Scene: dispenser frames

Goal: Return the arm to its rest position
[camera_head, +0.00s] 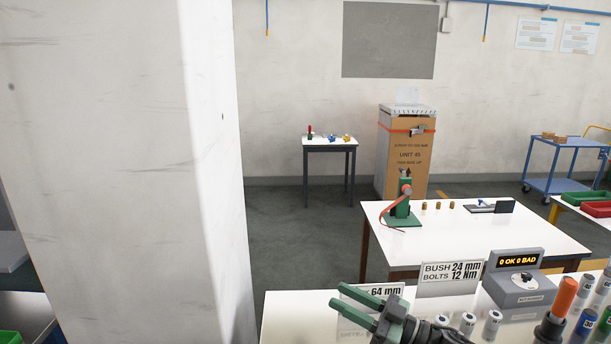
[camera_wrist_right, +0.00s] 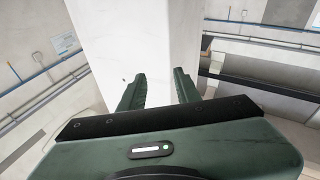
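My right gripper (camera_head: 362,298) is held up over the near white table (camera_head: 285,306) in the head view, with its green fingers pointing left. In the right wrist view its two green fingers (camera_wrist_right: 160,92) stand apart with nothing between them, so it is open and empty. The fingers point toward the pale pillar (camera_wrist_right: 130,45) there. My right arm comes in from the bottom of the head view. My left gripper is in neither view.
The large pillar (camera_head: 110,150) fills the left of the head view. Signs (camera_head: 450,277), a grey display box (camera_head: 520,285) and several cylinders stand on the near table. Behind is a white table (camera_head: 480,230) with a green press (camera_head: 402,208). A tall carton (camera_head: 405,155) stands farther back.

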